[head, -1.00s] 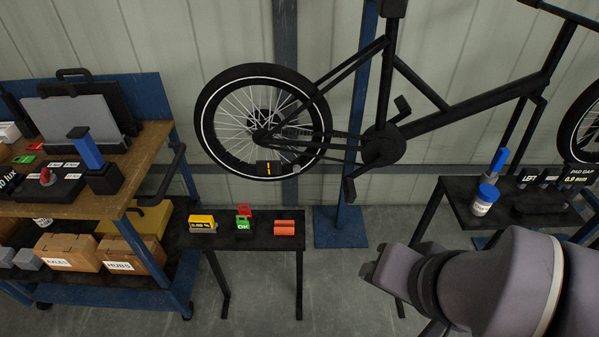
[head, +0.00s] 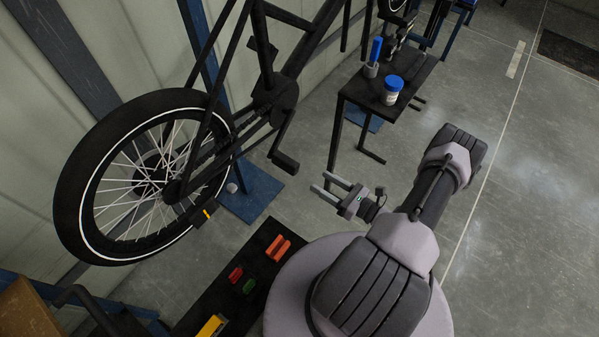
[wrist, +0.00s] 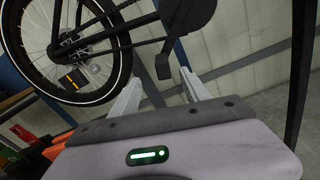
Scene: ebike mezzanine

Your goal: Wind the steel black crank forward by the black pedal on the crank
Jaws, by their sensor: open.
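The black crank (head: 284,132) hangs down from the bike's crank area, with the black pedal (head: 285,162) at its lower end. My gripper (head: 331,182) is open and empty, to the right of the pedal and apart from it, with its fingers pointing toward the bike. In the wrist view, the pedal (wrist: 163,66) shows beyond the gap between my two fingers (wrist: 160,82), below the dark chainring housing (wrist: 187,15). A second pedal shows on the far side of the frame in the head view, partly hidden.
A low black table (head: 215,291) with red, green, orange and yellow items stands at the lower left. Another black table (head: 415,75) with a blue-lidded jar (head: 392,90) is at the upper right. The rear wheel (head: 75,190) is left of the crank. Open floor lies right.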

